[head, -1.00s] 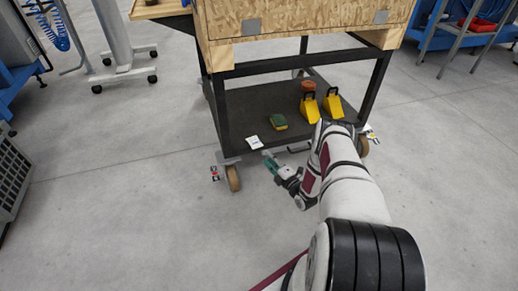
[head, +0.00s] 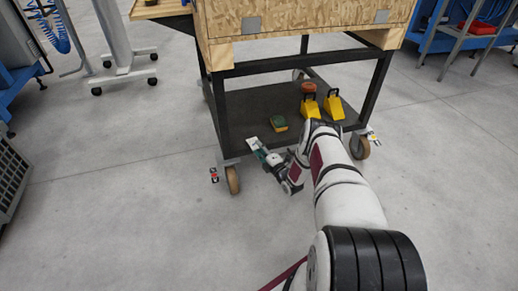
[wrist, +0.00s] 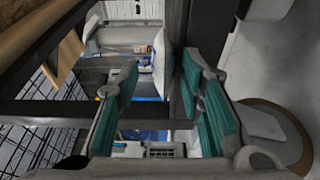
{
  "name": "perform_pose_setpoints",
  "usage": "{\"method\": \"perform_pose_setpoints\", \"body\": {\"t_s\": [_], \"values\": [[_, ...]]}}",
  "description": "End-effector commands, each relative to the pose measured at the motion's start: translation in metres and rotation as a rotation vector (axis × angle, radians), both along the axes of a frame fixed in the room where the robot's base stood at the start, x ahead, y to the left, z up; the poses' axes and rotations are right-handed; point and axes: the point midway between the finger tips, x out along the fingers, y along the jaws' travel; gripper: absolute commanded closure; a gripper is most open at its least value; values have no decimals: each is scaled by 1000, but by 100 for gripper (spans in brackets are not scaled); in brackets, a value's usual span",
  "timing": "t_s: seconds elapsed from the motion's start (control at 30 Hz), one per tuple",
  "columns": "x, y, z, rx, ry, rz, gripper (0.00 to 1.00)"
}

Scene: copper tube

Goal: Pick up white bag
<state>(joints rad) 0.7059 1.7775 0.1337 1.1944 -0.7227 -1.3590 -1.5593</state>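The white bag (wrist: 162,62) shows edge-on in the wrist view, as a pale narrow shape beside the dark shelf edge (wrist: 178,40). It lies ahead, between the lines of my two teal-padded fingers. My gripper (head: 257,149) is open at the front left edge of the cart's lower shelf (head: 240,108).
A green and yellow box (head: 279,124) sits on the shelf just behind my gripper. Two yellow holders (head: 309,108) and a reddish round item (head: 309,87) stand further right. A cart leg and caster (head: 232,179) are close on the left.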

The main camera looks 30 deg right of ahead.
Motion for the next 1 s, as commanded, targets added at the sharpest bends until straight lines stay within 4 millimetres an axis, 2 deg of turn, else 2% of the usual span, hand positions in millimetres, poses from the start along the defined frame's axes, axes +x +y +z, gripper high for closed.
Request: {"method": "perform_pose_setpoints", "body": {"t_s": [0.1,0.4,0.57,0.8,1.0], "values": [[0,0,0,0,0,0,66],[0,0,0,0,0,0,100],[0,0,2,0,0,0,100],[0,0,26,0,1,-1,100],[0,0,25,0,0,-1,100]]}}
